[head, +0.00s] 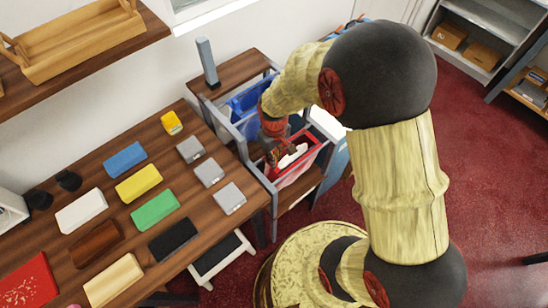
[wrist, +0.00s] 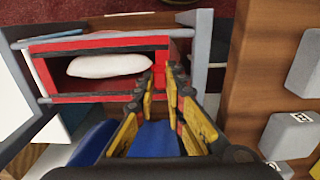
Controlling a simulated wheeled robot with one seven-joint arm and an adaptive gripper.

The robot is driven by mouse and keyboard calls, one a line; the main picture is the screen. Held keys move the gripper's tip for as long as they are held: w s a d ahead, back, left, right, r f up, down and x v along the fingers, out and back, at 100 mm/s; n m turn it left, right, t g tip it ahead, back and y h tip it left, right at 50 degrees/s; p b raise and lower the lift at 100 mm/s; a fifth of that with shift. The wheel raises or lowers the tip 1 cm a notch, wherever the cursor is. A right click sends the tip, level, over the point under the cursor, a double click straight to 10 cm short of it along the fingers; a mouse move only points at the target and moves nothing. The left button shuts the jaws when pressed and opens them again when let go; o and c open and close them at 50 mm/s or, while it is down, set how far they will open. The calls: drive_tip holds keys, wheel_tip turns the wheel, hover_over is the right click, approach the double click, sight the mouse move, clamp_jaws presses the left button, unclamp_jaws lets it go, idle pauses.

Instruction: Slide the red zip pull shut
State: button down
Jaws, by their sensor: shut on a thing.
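My gripper (wrist: 170,74) reaches down at the red-rimmed bin (head: 302,176) in the metal rack. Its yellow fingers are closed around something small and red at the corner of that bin. I cannot tell whether it is the bin's rim or a separate pull. In the wrist view the red bin (wrist: 90,99) fills the upper left and holds a white, rounded thing (wrist: 108,66). This white thing (head: 292,157) also shows in the head view, partly behind my gripper (head: 280,155). No zip can be made out.
A blue bin (head: 250,97) sits beside the red one in the grey rack (head: 243,150). The wooden counter (head: 90,170) on the left carries several coloured blocks and grey tagged blocks. A grey upright post (head: 207,62) stands behind. Red carpet (head: 490,160) lies open at right.

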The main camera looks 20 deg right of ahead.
drive_tip(key=shift+d, duration=0.1)
idle(0.3)
drive_tip(key=w+d, duration=0.2)
drive_tip(key=d, duration=0.3)
drive_tip(key=w+d+p, duration=0.1)
drive_tip(key=d, duration=0.5)
drive_tip(key=w+d+p, duration=0.1)
drive_tip(key=w+d, duration=0.1)
drive_tip(key=d, duration=0.4)
drive_tip(key=shift+w, duration=0.3)
drive_tip(key=c, duration=2)
unclamp_jaws()
drive_tip(key=shift+d, duration=0.15)
drive_tip(key=shift+o, duration=0.8)
wheel_tip(320, 180, up, 12)
